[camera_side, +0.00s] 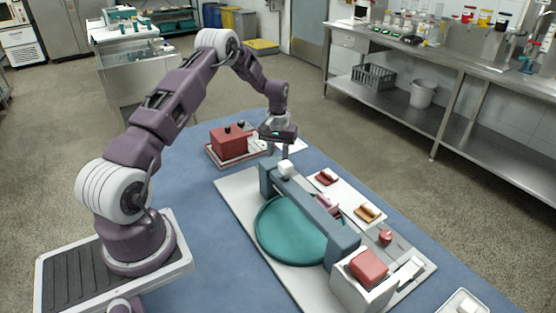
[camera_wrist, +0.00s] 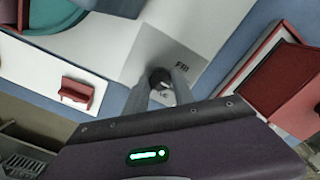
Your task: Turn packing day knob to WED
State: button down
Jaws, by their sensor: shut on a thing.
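My gripper (camera_side: 285,152) points down at the far end of the machine in the side view. In the wrist view its two fingers (camera_wrist: 161,90) are closed on the sides of a small dark knob (camera_wrist: 159,75) with a pale mark on top. The knob sits on a grey plate (camera_wrist: 150,48). The label FRI (camera_wrist: 182,66) is readable on the plate to the right of the knob. Other day labels, including WED, are hidden or cannot be read. In the side view the knob is hidden by the gripper and the machine.
The machine's grey-blue beam (camera_side: 315,208) spans a teal disc (camera_side: 290,236) beside the gripper. A red box (camera_side: 230,140) stands on a tray to the left. A white panel (camera_side: 347,192) carries red and orange handles. A red block (camera_side: 368,268) tops the near end.

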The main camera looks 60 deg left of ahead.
jog(key=shift+m, duration=1.5)
jog(key=c, duration=1.1)
grip_release()
jog(key=shift+o, duration=0.2)
jog(key=shift+r, duration=0.1)
